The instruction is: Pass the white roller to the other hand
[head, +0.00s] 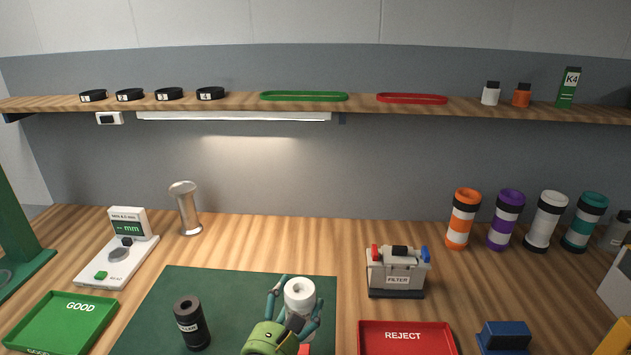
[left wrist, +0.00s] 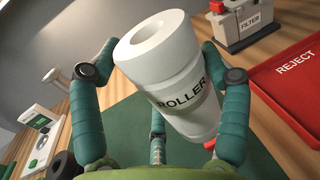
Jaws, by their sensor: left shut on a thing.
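The white roller (head: 300,291) is a pale cylinder with a hole in its end, near the bottom middle of the head view. In the left wrist view the roller (left wrist: 175,75) is large and tilted, with a grey band reading "ROLLER". My left gripper (head: 297,303), with green fingers, is shut on it above the green mat. In the left wrist view its fingers (left wrist: 160,85) stand on both sides of the roller, with a third behind it. My right gripper is in neither view.
A black roller (head: 191,323) stands upright on the green mat (head: 235,288), left of my gripper. The red REJECT tray (head: 437,349) and FILTER box (head: 397,273) are to the right. The green GOOD tray (head: 55,335) and a measuring device (head: 117,255) are left.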

